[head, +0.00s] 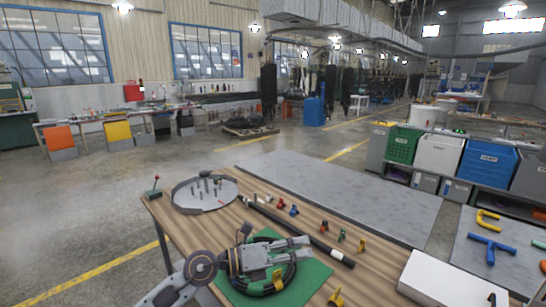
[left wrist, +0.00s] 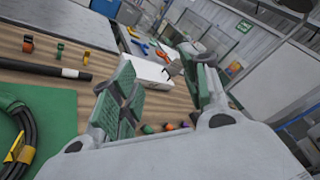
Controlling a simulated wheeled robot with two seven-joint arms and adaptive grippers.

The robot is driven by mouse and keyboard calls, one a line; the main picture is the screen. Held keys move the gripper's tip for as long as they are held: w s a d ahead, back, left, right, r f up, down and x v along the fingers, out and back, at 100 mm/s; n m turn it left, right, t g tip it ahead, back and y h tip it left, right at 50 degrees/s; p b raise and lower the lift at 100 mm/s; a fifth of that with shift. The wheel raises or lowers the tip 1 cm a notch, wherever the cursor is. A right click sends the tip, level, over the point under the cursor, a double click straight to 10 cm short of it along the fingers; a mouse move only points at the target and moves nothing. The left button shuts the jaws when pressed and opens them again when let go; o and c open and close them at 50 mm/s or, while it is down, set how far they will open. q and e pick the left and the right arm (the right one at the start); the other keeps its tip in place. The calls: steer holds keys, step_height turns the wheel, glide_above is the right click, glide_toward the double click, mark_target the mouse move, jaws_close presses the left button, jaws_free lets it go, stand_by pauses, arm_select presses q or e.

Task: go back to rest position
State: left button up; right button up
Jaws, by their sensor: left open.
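My left gripper (head: 300,257) reaches in from the lower left of the head view, over a coiled black hose (head: 262,290) on a green mat (head: 316,280). In the left wrist view its fingers (left wrist: 165,92) are spread apart with nothing between them. The coil (left wrist: 22,125) and the mat (left wrist: 58,105) show there at the left edge, off to the side of the fingers. A yellow clip (left wrist: 20,148) is on the coil. My right gripper is not in view.
The wooden table (head: 185,228) holds a round grey tray (head: 228,190), a long black rod (head: 290,228), small coloured clamps and a white box (head: 450,280). A grey panel (head: 350,195) lies beyond. Bins (head: 438,152) stand at right. Open floor lies left.

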arm_select(q)
steer(key=w+a+r+n+t+y, duration=0.1)
steer(key=w+a+r+n+t, duration=0.1)
steer(key=a+r+n+t, duration=0.35)
steer(key=w+a+r+n+t+y, duration=0.1)
steer(key=w+a+r+n+t, duration=0.15)
steer(key=n+t, duration=0.6)
steer(key=s+a+f+n+g+y, duration=0.2)
steer(key=a+f+n+g+y, duration=0.1)
steer(key=a+f+n+y, duration=1.55)
steer(key=s+a+f+n+g+h, duration=0.1)
steer(key=s+f+n+g+h, duration=0.15)
steer(key=s+f+g, duration=0.55)
steer(key=s+a+f+n+g+h, duration=0.1)
steer(key=s+f+n+g, duration=0.3)
steer(key=s+f, duration=0.75)
steer(key=s+a+f+g, duration=0.1)
steer(key=s+f, duration=0.2)
steer(key=f, duration=1.3)
steer(key=s+f, duration=0.2)
steer(key=f, duration=1.4)
steer(key=s+a+f, duration=0.3)
steer(key=s+f, duration=0.6)
steer(key=s, duration=0.1)
steer(key=s+a+f+g, duration=0.1)
steer(key=s+a+f, duration=0.2)
steer(key=s+f, duration=0.6)
steer(key=shift+s+f+m, duration=0.2)
steer(key=shift+s+m, duration=0.2)
steer(key=shift+s, duration=0.75)
